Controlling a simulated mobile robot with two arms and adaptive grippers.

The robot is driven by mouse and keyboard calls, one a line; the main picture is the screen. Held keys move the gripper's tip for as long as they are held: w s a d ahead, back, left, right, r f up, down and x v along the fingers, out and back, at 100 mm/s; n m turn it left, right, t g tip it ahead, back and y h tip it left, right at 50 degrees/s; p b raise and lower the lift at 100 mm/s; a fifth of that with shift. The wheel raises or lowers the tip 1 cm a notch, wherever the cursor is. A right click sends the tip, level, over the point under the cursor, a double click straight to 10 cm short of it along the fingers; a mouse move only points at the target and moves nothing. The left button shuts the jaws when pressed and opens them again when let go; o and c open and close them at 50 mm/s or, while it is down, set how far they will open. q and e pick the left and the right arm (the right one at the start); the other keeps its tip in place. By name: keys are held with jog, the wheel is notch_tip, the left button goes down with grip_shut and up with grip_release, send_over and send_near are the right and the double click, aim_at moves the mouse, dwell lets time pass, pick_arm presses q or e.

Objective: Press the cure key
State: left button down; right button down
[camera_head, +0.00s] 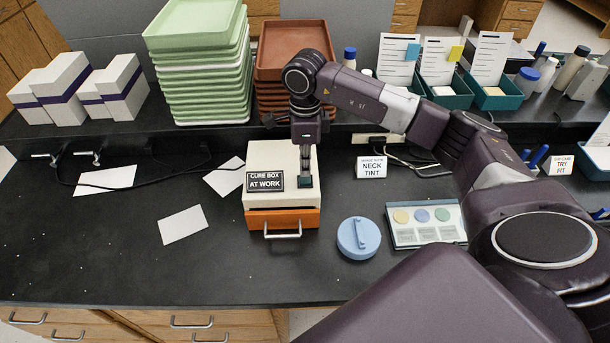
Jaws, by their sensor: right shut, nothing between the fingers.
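The cure box (262,212) stands on the black bench. It has a cream top and an orange front drawer (296,218) with a metal handle, and the drawer looks closed. A black sign (265,182) on it reads "CURE BOX AT WORK". My right gripper (305,183) points straight down over the right part of the box top. It is shut and empty, with its tips at or just above the surface; I cannot tell if they touch. The cure key is not visible and may be hidden by the fingertips. My left gripper is not in view.
A round blue lidded pot (358,238) and a shade tray (427,224) lie right of the box. Stacked green trays (205,70) and brown trays (290,50) stand behind. A "NECK TINT" card (371,167) stands nearby. Loose white papers (183,225) lie left; the front left bench is clear.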

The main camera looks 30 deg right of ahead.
aim_at(305, 179)
jog(key=shift+r+p, duration=1.2)
jog(key=shift+r, duration=1.2)
jog(key=shift+f, duration=0.1)
